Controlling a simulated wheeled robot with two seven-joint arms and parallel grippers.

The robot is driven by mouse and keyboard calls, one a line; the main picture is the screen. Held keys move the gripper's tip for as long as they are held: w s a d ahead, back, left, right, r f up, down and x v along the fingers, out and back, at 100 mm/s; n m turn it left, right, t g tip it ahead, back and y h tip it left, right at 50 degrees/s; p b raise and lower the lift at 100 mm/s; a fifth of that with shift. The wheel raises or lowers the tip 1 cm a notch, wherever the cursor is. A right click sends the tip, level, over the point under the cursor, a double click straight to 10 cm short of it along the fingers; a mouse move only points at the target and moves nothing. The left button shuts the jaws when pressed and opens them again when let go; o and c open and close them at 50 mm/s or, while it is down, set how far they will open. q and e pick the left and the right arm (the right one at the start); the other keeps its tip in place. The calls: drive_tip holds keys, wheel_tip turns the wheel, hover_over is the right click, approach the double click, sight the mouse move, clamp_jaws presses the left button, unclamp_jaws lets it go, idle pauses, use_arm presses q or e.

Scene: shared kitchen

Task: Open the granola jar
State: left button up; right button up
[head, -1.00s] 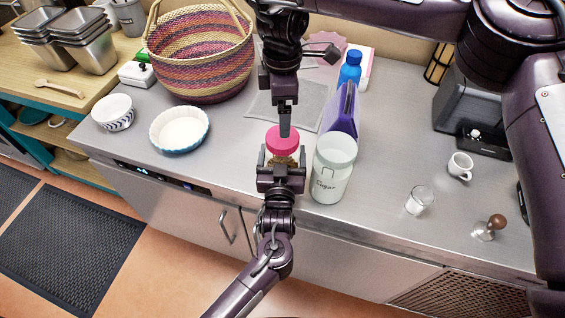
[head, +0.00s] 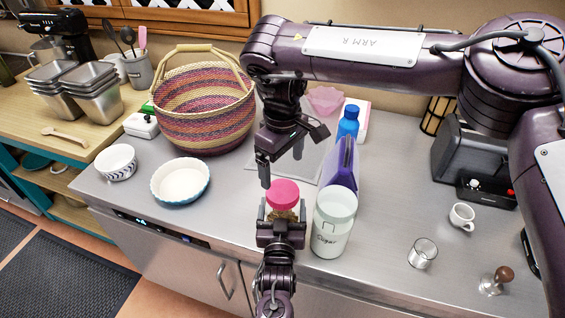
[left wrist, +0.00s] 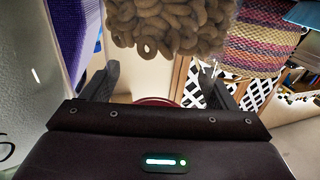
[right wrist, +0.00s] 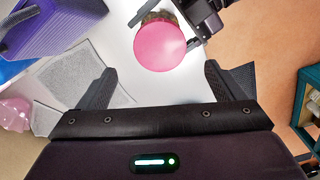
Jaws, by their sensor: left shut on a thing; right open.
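The granola jar (head: 285,214) stands upright near the counter's front edge, with its pink lid (head: 283,193) on top. My left gripper (head: 280,226) is shut around the jar's body from the front. The left wrist view shows the jar's ring-shaped contents (left wrist: 170,25) up close, beyond the fingers. My right gripper (head: 270,168) is open and empty, above and slightly left of the lid. In the right wrist view the lid (right wrist: 160,46) lies beyond the open fingertips, apart from them. The jar's lower part is hidden by my left gripper.
A sugar jar (head: 335,222) stands close on the right, with a purple box (head: 340,165) and blue bottle (head: 348,122) behind. A shallow dish (head: 180,183), bowl (head: 116,163) and woven basket (head: 205,108) stand left. A glass (head: 422,254) and cup (head: 462,216) are right.

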sight(283, 190)
drive_tip(key=shift+m, duration=0.3)
drive_tip(key=shift+f, duration=4)
drive_tip(key=shift+c, duration=0.2)
